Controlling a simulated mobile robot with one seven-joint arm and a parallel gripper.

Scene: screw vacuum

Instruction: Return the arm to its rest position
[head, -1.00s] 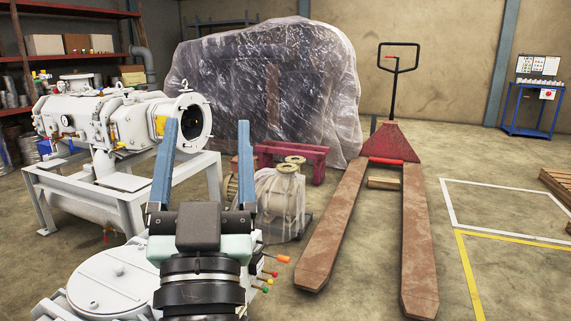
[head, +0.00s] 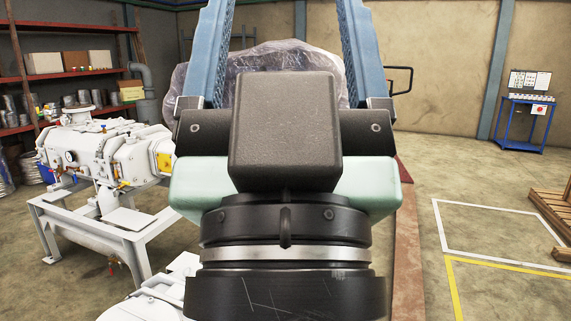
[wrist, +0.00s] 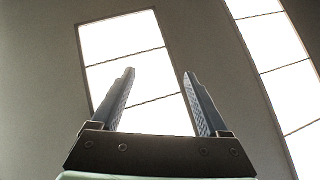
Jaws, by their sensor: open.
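My gripper (head: 283,8) is raised close to the head camera and fills the middle of that view. Its two blue fingers stand wide apart with nothing between them, and their tips reach the top edge of the picture. In the wrist view my gripper (wrist: 158,72) also shows open and empty, pointing up towards the ceiling. My gripper touches nothing in either view. The white screw vacuum machine (head: 105,150) stands on its pale frame at the left, partly hidden behind my gripper.
A plastic-wrapped bulk (head: 265,58) and a pallet truck (head: 408,230) are mostly hidden behind my gripper. Shelves (head: 75,74) stand at back left, a blue cart (head: 525,122) at back right. Marked floor (head: 490,235) at right is clear. Bright ceiling panels (wrist: 120,38) show above.

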